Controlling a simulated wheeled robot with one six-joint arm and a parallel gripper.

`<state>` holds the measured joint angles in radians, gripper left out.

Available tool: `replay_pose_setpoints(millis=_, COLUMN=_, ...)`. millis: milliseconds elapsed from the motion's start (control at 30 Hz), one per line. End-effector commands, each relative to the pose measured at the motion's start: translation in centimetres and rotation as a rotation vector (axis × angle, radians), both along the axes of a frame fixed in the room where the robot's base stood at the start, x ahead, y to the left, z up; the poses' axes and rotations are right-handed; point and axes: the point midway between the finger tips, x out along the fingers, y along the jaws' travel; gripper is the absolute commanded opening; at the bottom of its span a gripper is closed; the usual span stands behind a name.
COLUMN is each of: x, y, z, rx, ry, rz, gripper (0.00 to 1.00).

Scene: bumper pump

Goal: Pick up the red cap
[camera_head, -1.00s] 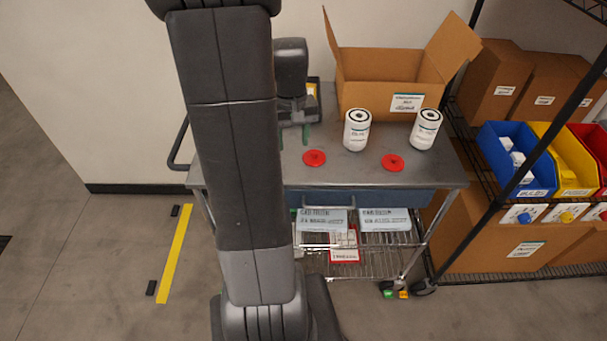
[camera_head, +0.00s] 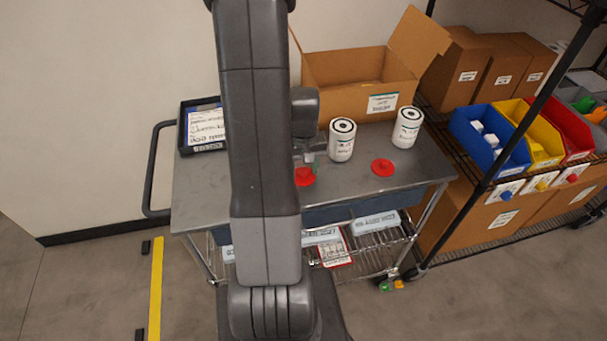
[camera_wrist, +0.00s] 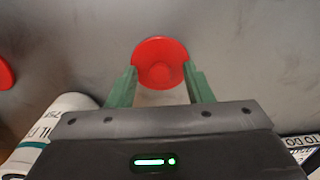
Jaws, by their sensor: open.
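One red cap (camera_head: 305,176) lies on the metal cart top (camera_head: 200,190), partly hidden by my arm in the head view. In the wrist view this red cap (camera_wrist: 160,62) shows at and just beyond the fingertips, centred between them. My gripper (camera_wrist: 160,78) has its two green fingers apart, with nothing clamped; I cannot tell its exact height above the cap. In the head view my gripper (camera_head: 308,160) is small and close to that cap. A second red cap (camera_head: 382,167) lies farther right on the cart, and a red edge (camera_wrist: 4,74) shows at left in the wrist view.
A white filter can (camera_head: 342,140) stands just right of my gripper, another (camera_head: 407,127) farther right. An open cardboard box (camera_head: 350,98) is behind them. A black tray (camera_head: 185,135) with a label sits at left. Shelving with a blue bin (camera_head: 478,140) stands right.

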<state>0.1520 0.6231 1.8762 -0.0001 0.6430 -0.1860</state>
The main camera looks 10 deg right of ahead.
Motion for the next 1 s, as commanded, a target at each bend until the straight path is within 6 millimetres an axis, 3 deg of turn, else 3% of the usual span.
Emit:
replay_pose_setpoints(millis=167, x=0.0, y=0.0, z=0.0, rx=0.0, ry=0.0, rz=0.0, gripper=0.46)
replay_pose_setpoints(millis=433, x=0.0, y=0.0, z=0.0, rx=0.0, ry=-0.001, rz=0.0, gripper=0.0)
replay_pose_setpoints(millis=800, x=0.1, y=0.0, z=0.2, rx=0.0, ry=-0.002, rz=0.0, gripper=0.0)
replay_pose_setpoints(millis=1000, x=0.2, y=0.0, z=2.2, rx=-0.001, ry=-0.006, rz=0.0, gripper=0.0)
